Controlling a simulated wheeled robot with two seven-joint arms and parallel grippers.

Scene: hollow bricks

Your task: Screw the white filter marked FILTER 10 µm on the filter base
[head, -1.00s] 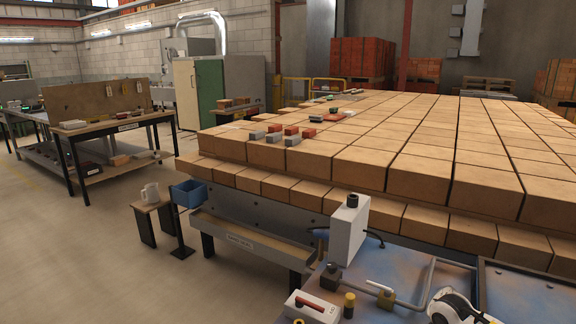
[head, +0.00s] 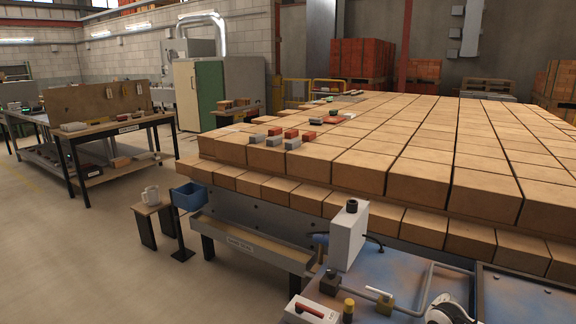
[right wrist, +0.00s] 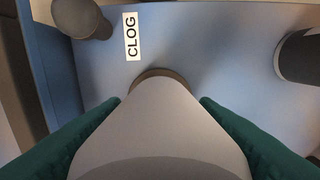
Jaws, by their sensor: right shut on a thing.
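In the right wrist view, my right gripper (right wrist: 160,103) has its two green fingers closed on either side of a smooth white tapered body, the white filter (right wrist: 160,130). No marking shows on its visible side. A brownish round rim (right wrist: 160,76) shows just beyond the filter's far end. I cannot tell whether it belongs to the filter or to the filter base, or whether the two touch. The blue-grey surface behind carries a white CLOG label (right wrist: 132,36). My left gripper is not in view.
In the wrist view, a grey knob (right wrist: 83,18) and a dark cylinder (right wrist: 299,55) flank the filter. In the head view, a white box with a black top (head: 347,238) and a bent grey pipe (head: 418,290) stand at the blue bench. Brick rows (head: 415,175) lie behind.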

